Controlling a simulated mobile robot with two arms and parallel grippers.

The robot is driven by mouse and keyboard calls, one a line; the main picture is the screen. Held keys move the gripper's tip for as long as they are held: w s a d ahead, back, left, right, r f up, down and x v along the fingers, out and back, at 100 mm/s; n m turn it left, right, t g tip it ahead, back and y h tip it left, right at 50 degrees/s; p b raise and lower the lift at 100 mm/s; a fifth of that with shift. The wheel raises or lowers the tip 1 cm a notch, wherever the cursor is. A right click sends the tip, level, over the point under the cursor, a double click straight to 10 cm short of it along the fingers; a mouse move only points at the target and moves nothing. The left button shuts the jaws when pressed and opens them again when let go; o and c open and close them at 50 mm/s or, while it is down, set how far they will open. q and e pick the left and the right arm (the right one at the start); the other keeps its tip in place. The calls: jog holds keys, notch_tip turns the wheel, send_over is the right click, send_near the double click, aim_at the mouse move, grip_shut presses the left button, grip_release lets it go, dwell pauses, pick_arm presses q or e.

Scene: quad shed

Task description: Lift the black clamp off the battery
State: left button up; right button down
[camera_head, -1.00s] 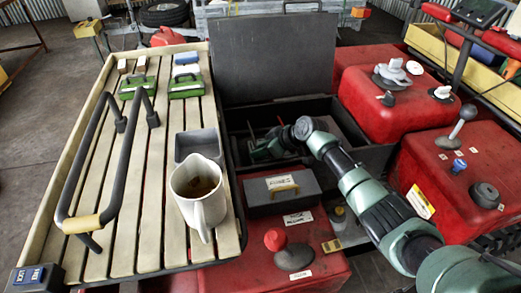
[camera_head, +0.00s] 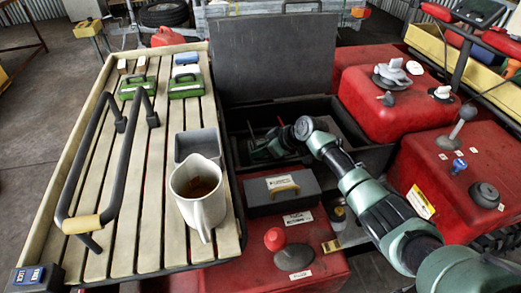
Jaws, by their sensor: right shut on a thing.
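My right arm comes in from the lower right and reaches down into an open black box (camera_head: 369,155) with its lid (camera_head: 272,60) raised. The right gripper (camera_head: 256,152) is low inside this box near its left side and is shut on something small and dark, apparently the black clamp. The clamp's outline is lost against the gripper and the dark interior. The battery is hard to make out in the shadow, so I cannot tell whether the clamp still touches it. A thin red rod and a greenish one show beside the gripper. My left gripper is not in view.
A slatted rack (camera_head: 142,235) at left carries a cream jug (camera_head: 199,207), a grey tray (camera_head: 197,141), green boxes and a dark bar. A grey case (camera_head: 262,197) with a yellow handle stands before the box. Red bodywork (camera_head: 383,105) with knobs lies at right.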

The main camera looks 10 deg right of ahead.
jog(key=shift+w+a+r, duration=0.1)
jog(key=shift+w+r, duration=0.05)
jog(key=shift+r, duration=0.4)
jog(key=shift+w+r, duration=0.15)
jog(key=shift+r, duration=0.4)
jog(key=w+r, duration=0.4)
jog(key=r, duration=0.4)
jog(key=shift+w+r, duration=0.25)
jog(key=shift+r, duration=0.1)
jog(key=c, duration=1.8)
grip_release()
jog(key=shift+s+f, duration=0.1)
jog(key=o, duration=0.7)
jog(key=shift+w+d+f, duration=0.2)
jog(key=shift+d+f, duration=0.1)
jog(key=shift+d, duration=0.05)
jog(key=v, duration=0.8)
jog(key=shift+a, duration=0.25)
jog(key=shift+s+r, duration=0.15)
